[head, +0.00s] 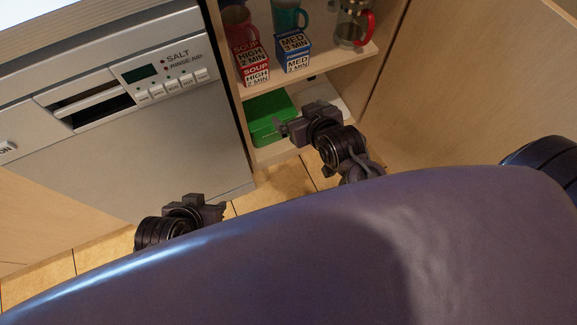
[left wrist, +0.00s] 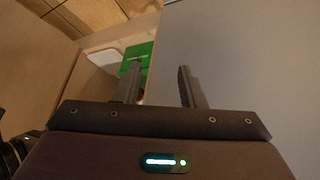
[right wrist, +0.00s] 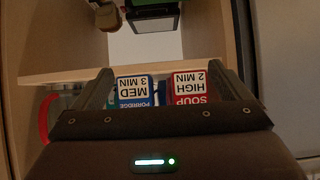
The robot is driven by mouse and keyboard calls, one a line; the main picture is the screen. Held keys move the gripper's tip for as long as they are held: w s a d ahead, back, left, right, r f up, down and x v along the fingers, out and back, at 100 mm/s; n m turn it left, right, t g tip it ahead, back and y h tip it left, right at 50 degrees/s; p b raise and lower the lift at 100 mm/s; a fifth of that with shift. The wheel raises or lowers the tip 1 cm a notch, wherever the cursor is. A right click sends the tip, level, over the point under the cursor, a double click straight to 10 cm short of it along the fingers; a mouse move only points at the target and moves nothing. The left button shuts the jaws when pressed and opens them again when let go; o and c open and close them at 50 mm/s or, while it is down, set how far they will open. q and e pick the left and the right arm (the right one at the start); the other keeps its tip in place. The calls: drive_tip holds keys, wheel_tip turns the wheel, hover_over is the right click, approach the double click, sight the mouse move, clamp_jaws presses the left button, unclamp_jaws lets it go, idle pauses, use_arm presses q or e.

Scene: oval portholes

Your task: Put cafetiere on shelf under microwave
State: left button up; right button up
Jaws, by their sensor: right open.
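The cafetiere (head: 350,24), a glass jug with a red handle, stands upright at the right of the cupboard's upper visible shelf (head: 320,67). In the right wrist view the cafetiere (right wrist: 45,118) shows only in part at the left edge. My right gripper (head: 284,127) is open and empty, in front of the cupboard at the lower level, below and left of the cafetiere and apart from it. My left gripper (head: 222,208) is open and empty, low in front of the dishwasher, far from the cafetiere. The microwave and the shelf under it are not in view.
Red soup boxes (head: 252,62) and blue porridge boxes (head: 294,52) stand left of the cafetiere, with a red mug (head: 238,22) and a teal mug (head: 290,14) behind. A green box (head: 268,118) is on the cupboard bottom. A dishwasher (head: 150,140) stands left; a wooden panel (head: 455,90) is right.

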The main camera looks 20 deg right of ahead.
drive_tip(key=s+a+f+n+g+y, duration=0.1)
drive_tip(key=s+a+f+n+g, duration=0.1)
drive_tip(key=s, duration=0.4)
drive_tip(key=s+a+f+n+g+y, duration=0.1)
drive_tip(key=s+a+f+g, duration=0.1)
drive_tip(key=s+a, duration=0.4)
drive_tip(key=shift+s+f+n+g, duration=0.25)
drive_tip(key=shift+s+n+g, duration=0.15)
drive_tip(key=shift+g, duration=0.5)
drive_tip(key=shift+w, duration=0.1)
